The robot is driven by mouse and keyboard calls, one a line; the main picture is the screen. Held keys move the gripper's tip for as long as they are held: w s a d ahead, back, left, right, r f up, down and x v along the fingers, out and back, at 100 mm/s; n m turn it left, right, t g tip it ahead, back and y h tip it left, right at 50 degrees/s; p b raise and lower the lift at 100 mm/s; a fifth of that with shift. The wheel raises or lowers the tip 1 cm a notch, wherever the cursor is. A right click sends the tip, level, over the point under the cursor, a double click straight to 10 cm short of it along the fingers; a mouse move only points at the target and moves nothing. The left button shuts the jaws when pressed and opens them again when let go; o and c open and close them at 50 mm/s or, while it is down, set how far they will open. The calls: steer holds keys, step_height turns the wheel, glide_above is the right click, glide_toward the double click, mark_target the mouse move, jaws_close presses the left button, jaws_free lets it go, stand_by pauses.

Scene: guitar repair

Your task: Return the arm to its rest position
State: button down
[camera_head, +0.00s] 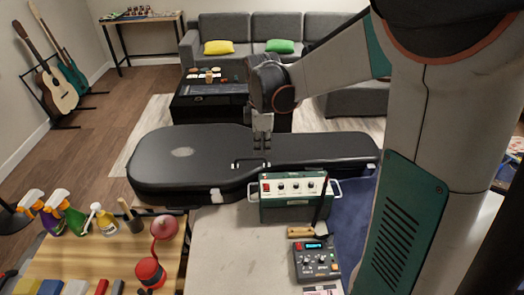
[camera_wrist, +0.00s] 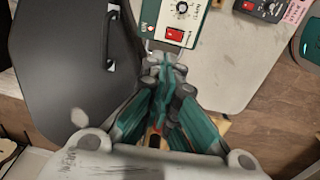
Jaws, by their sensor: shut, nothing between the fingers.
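My arm reaches in from the right in the head view, bent over the workbench. My gripper (camera_head: 262,136) points down above the black guitar case (camera_head: 185,166), near the case's handle. In the wrist view my gripper (camera_wrist: 163,62) has its teal fingers brought together, with nothing between them. The case also shows at the left of the wrist view (camera_wrist: 65,60). In the head view I cannot tell the exact gap between the fingertips and the case.
A green amplifier box (camera_head: 292,210) and a dark pedal (camera_head: 316,262) stand on the pale bench (camera_head: 225,250). Spray bottles (camera_head: 75,218) and a red round-topped item (camera_head: 150,272) are at front left. A low black table (camera_head: 208,103) and a sofa (camera_head: 230,30) stand behind.

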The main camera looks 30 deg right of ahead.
stand_by(0.5)
steer(key=s+a+r+m+t, duration=0.3)
steer(key=s+m, duration=0.3)
steer(key=s, duration=0.3)
steer(key=s+a+r+m+t, duration=0.3)
steer(key=s+a+m, duration=0.2)
steer(key=s, duration=0.5)
steer(key=shift+r+m, duration=0.4)
steer(key=shift+m, duration=0.8)
